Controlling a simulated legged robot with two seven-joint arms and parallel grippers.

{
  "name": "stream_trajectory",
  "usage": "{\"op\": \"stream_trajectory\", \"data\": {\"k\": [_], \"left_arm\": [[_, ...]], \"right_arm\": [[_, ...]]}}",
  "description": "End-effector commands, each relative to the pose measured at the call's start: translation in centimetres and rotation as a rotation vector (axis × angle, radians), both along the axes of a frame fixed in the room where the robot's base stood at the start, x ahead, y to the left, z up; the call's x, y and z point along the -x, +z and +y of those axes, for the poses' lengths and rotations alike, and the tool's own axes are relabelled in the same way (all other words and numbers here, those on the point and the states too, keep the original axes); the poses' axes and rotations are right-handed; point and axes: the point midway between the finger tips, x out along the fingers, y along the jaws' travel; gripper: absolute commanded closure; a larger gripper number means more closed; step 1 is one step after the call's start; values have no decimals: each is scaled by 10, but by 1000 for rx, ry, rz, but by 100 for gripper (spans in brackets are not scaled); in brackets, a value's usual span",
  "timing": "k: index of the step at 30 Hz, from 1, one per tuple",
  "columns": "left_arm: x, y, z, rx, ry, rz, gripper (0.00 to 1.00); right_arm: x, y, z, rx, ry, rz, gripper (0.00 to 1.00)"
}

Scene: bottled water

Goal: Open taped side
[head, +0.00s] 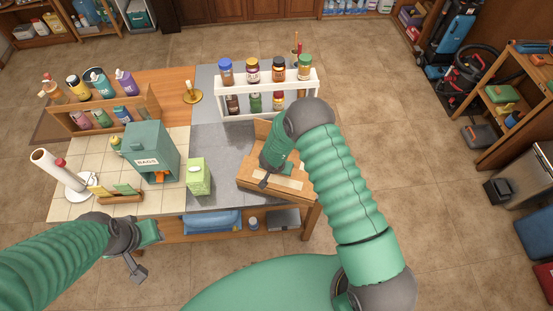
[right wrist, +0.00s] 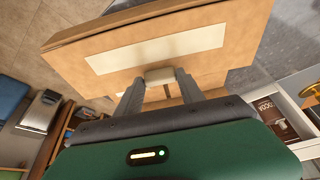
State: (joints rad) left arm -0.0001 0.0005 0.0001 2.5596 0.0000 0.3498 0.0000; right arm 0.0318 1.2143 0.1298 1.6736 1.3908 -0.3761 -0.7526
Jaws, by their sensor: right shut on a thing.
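A brown cardboard box (head: 285,197) sits at the right end of the table, with a raised flap at its back and a pale tape strip (right wrist: 160,48) on its face in the right wrist view. My right gripper (head: 265,182) reaches down onto the box from above. In the right wrist view its two fingers (right wrist: 158,82) are shut on a pale tape end at the box's edge. My left gripper (head: 138,268) hangs empty in front of the table's left part, away from the box; its finger gap is unclear.
A green box (head: 197,177) and a teal bags dispenser (head: 150,150) stand left of the cardboard box. A white rack (head: 300,92) with several bottles stands close behind it. A wooden bottle rack (head: 105,118) and a paper towel stand (head: 62,172) are farther left.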

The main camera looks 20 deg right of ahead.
Motion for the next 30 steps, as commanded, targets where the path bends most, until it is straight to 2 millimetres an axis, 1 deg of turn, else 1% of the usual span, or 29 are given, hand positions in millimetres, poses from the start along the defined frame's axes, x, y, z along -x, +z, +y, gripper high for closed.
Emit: {"op": "stream_trajectory", "data": {"k": [10, 25, 26, 30], "left_arm": [[0, 3, 0, 0, 0, 0, 64], [0, 3, 0, 0, 0, 0, 64], [0, 3, 0, 0, 0, 0, 64], [0, 3, 0, 0, 0, 0, 64]], "right_arm": [[-3, -11, -5, 7, -2, 0, 100], [-3, -13, -8, 9, -4, 1, 100], [-3, -13, -8, 9, -4, 1, 53], [-3, -12, -8, 8, -4, 0, 34]]}}
